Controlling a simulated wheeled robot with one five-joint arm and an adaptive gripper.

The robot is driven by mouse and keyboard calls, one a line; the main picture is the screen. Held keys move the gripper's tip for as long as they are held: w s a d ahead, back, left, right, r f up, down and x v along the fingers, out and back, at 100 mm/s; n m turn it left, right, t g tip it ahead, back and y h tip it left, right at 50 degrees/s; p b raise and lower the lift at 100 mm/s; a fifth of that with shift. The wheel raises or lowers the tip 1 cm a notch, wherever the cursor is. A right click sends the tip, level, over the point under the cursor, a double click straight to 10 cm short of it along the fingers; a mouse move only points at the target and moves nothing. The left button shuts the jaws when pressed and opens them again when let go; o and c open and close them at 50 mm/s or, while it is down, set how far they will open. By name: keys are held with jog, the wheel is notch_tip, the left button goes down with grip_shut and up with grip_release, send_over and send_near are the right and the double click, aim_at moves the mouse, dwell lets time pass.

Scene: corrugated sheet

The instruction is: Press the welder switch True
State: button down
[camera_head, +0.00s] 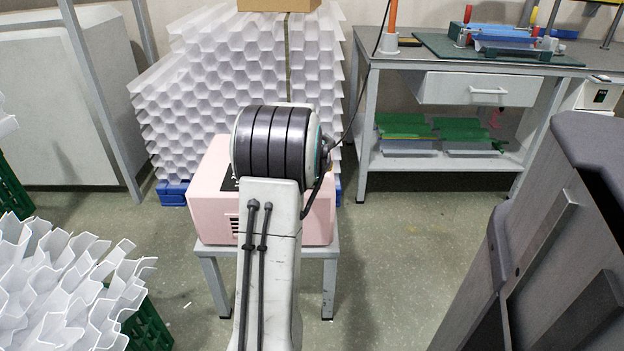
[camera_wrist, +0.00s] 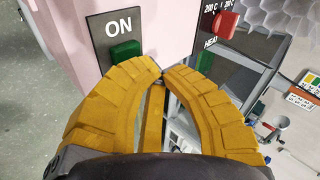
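The welder is a pink box (camera_head: 212,190) on a low grey stand in the head view. My own arm stands in front of it and hides its middle. The wrist view shows its pink face (camera_wrist: 160,25) close up. A green switch (camera_wrist: 125,52) sits on a dark plate marked ON, left of my fingertips. My gripper (camera_wrist: 162,72) has yellow fingers whose tips meet, with nothing between them. The tips appear just right of and below the green switch; contact cannot be told. My gripper is hidden in the head view.
A red knob (camera_wrist: 226,24) marked HEAT is on the welder at right in the wrist view. White corrugated sheets (camera_head: 240,60) are stacked behind the welder, more (camera_head: 60,285) at front left. A workbench (camera_head: 400,62) stands at back right. Floor (camera_head: 420,240) is clear right of the stand.

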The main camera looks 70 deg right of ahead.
jog(key=shift+f, duration=0.35)
jog(key=shift+f+b, duration=0.35)
jog(key=shift+b, duration=0.25)
dwell(0.4)
jog(key=shift+r, duration=0.2)
jog(key=shift+r+p, duration=0.55)
jog(key=shift+r, duration=0.1)
jog(key=shift+r+p, duration=2.1)
jog(key=shift+r, duration=0.9)
